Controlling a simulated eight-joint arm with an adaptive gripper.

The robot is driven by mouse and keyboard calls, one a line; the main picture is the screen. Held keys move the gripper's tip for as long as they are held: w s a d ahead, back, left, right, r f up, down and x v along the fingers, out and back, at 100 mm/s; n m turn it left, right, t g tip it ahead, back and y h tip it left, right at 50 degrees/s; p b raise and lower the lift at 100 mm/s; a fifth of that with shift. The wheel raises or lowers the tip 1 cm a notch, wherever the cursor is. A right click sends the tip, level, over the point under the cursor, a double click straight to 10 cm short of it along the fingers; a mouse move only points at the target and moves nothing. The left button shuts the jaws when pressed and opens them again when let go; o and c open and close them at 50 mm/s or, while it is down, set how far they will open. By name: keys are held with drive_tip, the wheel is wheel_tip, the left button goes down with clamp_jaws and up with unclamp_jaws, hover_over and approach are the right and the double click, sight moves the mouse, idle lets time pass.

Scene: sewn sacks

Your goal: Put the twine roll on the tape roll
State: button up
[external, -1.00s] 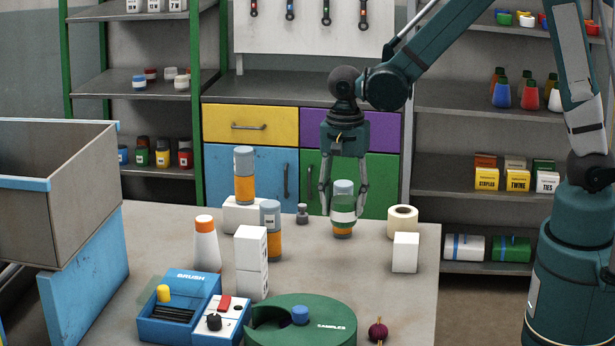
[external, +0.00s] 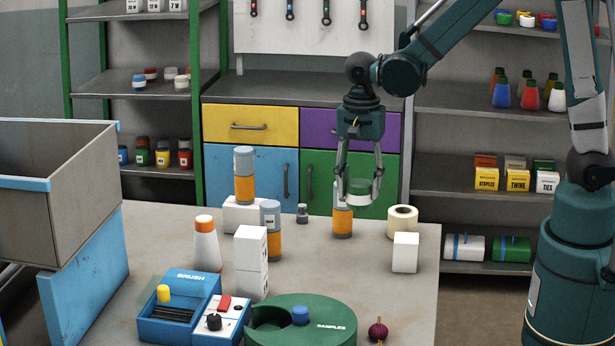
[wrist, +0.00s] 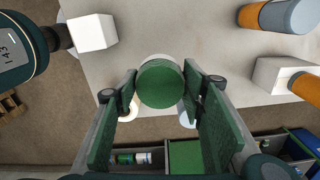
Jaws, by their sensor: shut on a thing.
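My gripper (external: 361,192) is shut on the twine roll (external: 360,187), a short green cylinder with a white band. In the wrist view the roll's round green top (wrist: 160,84) sits between the fingers. The tape roll (external: 402,221), a cream ring, lies flat at the table's back right, lower and to the right of my gripper. In the wrist view the tape roll (wrist: 129,110) is partly hidden behind a finger.
A white box (external: 405,253) stands just in front of the tape roll. Bottles and white boxes stand to the left. A blue brush tray (external: 178,312) and a green samples holder (external: 315,326) fill the front. The table (external: 370,285) is clear in the middle.

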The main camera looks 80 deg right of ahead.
wheel_tip(320, 180, up, 5)
hover_over(403, 211)
drive_tip(key=shift+d+r+p, duration=0.15)
drive_tip(key=shift+r+p, duration=0.05)
drive_tip(key=shift+p, duration=0.25)
drive_tip(key=shift+f, duration=2.95)
drive_tip(key=shift+f, duration=0.1)
drive_tip(key=shift+f, duration=1.95)
drive_tip(key=shift+f, duration=0.15)
drive_tip(key=o, duration=0.9)
drive_tip(key=shift+o, duration=0.2)
